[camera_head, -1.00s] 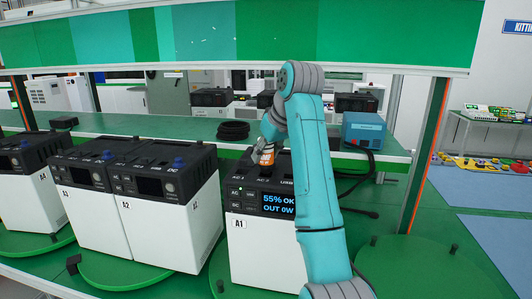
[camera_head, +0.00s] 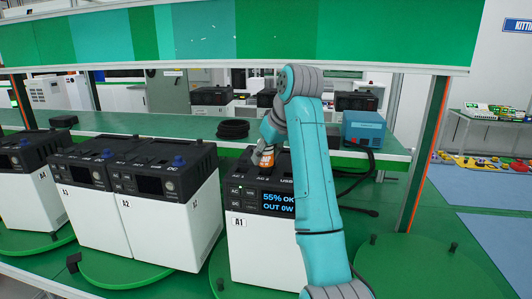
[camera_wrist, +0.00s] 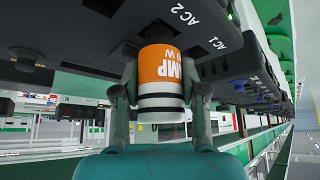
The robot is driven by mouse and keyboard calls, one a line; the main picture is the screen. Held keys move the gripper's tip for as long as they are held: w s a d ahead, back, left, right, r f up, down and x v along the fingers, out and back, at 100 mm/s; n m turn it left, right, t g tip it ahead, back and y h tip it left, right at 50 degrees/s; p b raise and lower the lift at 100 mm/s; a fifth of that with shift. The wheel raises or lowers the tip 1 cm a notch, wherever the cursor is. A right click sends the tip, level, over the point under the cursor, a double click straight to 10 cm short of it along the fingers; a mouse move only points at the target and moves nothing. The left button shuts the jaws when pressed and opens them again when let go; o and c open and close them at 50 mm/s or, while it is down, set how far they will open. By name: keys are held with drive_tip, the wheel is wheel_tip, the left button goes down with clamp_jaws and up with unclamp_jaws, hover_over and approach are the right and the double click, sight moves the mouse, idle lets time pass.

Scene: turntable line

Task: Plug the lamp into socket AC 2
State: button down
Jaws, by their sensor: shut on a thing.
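The power station A1 (camera_head: 263,240) is a white box with a black top, its display lit with "55% OK, OUT 0W". My gripper (camera_head: 265,157) is over the black top of A1. In the wrist view my gripper (camera_wrist: 160,88) is shut on the lamp plug (camera_wrist: 160,65), which has an orange label and white and black bands. The plug's far end meets the black panel just below the printed label AC 2 (camera_wrist: 172,18). The plug hides the socket itself, so I cannot tell how deep it sits. The AC 1 socket (camera_wrist: 212,68) shows to the right, empty.
Other stations, A2 (camera_head: 150,220) and A4 (camera_head: 35,195), stand to the left. A blue box (camera_head: 363,130) and a coiled black cable (camera_head: 233,128) lie on the green bench behind. An empty green turntable (camera_head: 410,270) is at right.

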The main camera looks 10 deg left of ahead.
drive_tip(key=shift+f, duration=0.85)
drive_tip(key=c, duration=0.5)
unclamp_jaws()
drive_tip(key=shift+c, duration=0.2)
